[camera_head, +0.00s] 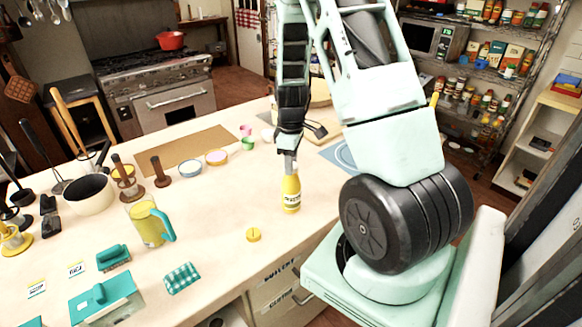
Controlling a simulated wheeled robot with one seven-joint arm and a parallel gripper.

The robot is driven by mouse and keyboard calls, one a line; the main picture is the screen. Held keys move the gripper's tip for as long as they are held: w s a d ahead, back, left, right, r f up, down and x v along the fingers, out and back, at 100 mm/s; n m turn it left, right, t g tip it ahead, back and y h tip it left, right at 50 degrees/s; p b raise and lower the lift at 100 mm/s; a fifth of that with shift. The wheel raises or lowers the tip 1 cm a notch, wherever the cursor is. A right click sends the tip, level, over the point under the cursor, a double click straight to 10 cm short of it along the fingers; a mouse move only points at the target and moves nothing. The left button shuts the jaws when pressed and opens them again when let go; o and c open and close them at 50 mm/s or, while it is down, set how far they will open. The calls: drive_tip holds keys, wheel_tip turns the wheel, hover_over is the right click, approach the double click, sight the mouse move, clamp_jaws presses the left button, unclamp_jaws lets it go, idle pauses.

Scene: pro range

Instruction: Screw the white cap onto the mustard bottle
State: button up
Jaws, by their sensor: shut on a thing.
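The yellow mustard bottle (291,197) stands upright on the pale counter, close to its front edge, with a light label around it. My gripper (289,168) points straight down at the bottle's top and is shut. The white cap is not clearly visible; the fingers cover the bottle's top, where it appears to be held. From this view I cannot tell how the cap sits on the neck.
A yellow round lid (253,235) lies on the counter left of the bottle. A jug with a teal handle (148,224), a checkered cloth bundle (182,278) and small bowls (190,168) stand further left. The counter (225,205) around the bottle is mostly clear.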

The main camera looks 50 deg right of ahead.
drive_tip(key=shift+m, duration=0.7)
drive_tip(key=o, duration=1.1)
drive_tip(key=n, duration=0.1)
drive_tip(key=n+b, duration=0.1)
drive_tip(key=shift+f+n+b, duration=0.2)
drive_tip(key=shift+n+b, duration=0.1)
drive_tip(key=n, duration=0.3)
drive_tip(key=shift+r+n, duration=0.2)
drive_tip(key=shift+n, duration=0.1)
drive_tip(key=shift+r, duration=0.1)
